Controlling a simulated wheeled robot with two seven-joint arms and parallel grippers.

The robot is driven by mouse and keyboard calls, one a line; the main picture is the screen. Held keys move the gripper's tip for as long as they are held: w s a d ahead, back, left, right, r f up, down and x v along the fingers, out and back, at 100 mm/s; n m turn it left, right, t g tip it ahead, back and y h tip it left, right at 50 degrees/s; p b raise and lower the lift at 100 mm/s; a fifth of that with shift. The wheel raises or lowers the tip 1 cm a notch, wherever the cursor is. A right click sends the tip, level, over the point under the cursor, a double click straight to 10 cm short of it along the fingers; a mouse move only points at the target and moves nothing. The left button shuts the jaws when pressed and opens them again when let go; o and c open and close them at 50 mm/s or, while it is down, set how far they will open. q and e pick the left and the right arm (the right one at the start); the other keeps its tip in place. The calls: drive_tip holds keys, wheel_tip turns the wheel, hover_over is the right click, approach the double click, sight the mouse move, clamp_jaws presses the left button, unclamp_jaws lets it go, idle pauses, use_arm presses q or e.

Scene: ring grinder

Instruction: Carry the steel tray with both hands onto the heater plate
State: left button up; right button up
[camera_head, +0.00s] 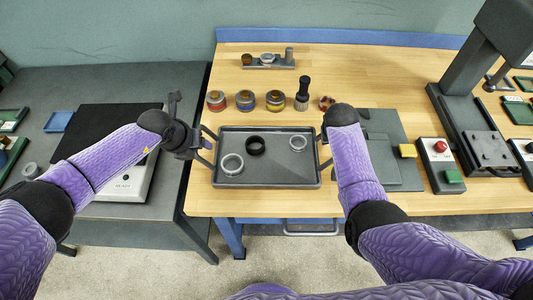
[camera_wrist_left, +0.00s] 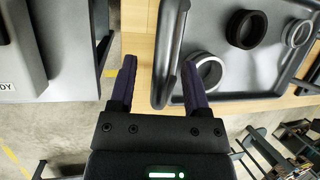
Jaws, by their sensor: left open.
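The dark steel tray (camera_head: 228,181) lies on the wooden table with two light rings (camera_head: 232,164) and a black ring (camera_head: 256,146) in it. The heater plate (camera_head: 108,125) is a black square on a white unit marked READY, on the grey bench at left. My left gripper (camera_head: 197,141) is at the tray's left side. In the left wrist view its fingers (camera_wrist_left: 158,70) are apart, with the tray's left handle (camera_wrist_left: 168,60) close by the right finger; contact is unclear. My right gripper (camera_head: 325,138) is at the tray's right handle, its fingers mostly hidden by my arm.
Several small jars (camera_head: 246,100) stand in a row behind the tray. A grey mat (camera_head: 398,160), a red-button box (camera_head: 437,160) and a press (camera_head: 470,110) are at right.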

use_arm(q)
clamp_jaws()
use_arm(e)
clamp_jaws()
use_arm(q)
drive_tip(key=shift+r, duration=0.1)
idle(1.0)
